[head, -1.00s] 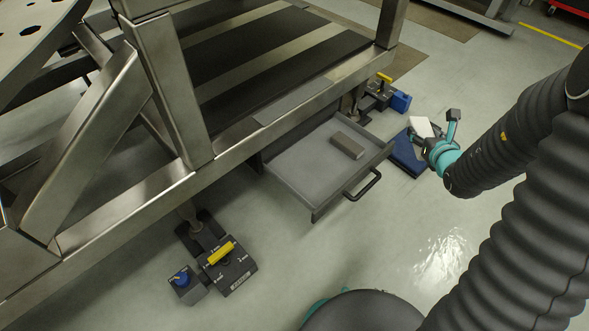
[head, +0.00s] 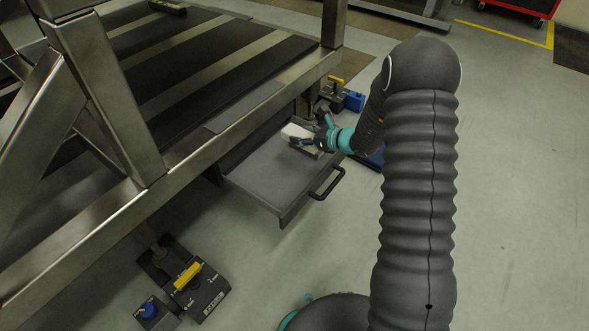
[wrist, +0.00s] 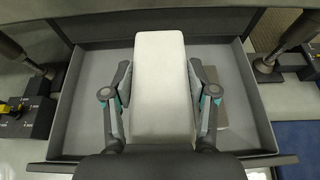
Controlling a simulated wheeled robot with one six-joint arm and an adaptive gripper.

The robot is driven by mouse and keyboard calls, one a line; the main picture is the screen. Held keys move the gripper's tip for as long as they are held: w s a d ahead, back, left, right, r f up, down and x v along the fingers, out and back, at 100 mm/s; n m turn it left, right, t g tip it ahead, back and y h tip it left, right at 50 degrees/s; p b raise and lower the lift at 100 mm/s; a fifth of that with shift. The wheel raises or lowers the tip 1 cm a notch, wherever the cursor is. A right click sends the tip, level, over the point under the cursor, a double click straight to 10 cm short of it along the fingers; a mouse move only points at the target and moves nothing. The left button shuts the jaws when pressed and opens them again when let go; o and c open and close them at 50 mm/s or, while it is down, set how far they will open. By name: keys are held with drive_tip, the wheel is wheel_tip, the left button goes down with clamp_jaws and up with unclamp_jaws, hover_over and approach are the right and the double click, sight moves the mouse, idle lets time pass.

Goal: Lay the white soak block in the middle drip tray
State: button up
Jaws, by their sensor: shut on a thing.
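The white soak block (wrist: 160,80) is between the fingers of my gripper (wrist: 160,100), which is shut on its sides. In the head view the block (head: 297,132) shows as a small white shape at my gripper (head: 312,141), over the back right part of the grey pulled-out drip tray (head: 262,188). In the wrist view the block is over the middle of the tray (wrist: 85,95). A grey-brown block (wrist: 215,112) lies in the tray, partly hidden behind my right finger. I cannot tell how high the white block is above the tray floor.
The tray has a dark front handle (head: 328,184) and slides out under a steel frame (head: 172,160). Foot units with yellow levers stand at left (head: 187,277) and right (head: 335,97). A blue mat (wrist: 298,140) lies on the floor to the right.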

drive_tip(key=s+a+f, duration=0.1)
drive_tip(key=a+f, duration=0.1)
drive_tip(key=a, duration=0.1)
drive_tip(key=s+a+f+b, duration=0.1)
drive_tip(key=a+f, duration=0.1)
drive_tip(key=a, duration=0.2)
drive_tip(key=s+a+f, duration=0.1)
drive_tip(key=a+f, duration=0.2)
drive_tip(key=shift+s+a, duration=0.15)
drive_tip(key=shift+a, duration=0.25)
drive_tip(key=shift+f+b, duration=0.5)
drive_tip(key=shift+f, duration=1.6)
drive_tip(key=shift+f+b, duration=0.3)
drive_tip(key=shift+b, duration=0.1)
drive_tip(key=shift+f+b, duration=0.3)
drive_tip(key=shift+b, duration=0.05)
drive_tip(key=o, duration=1.2)
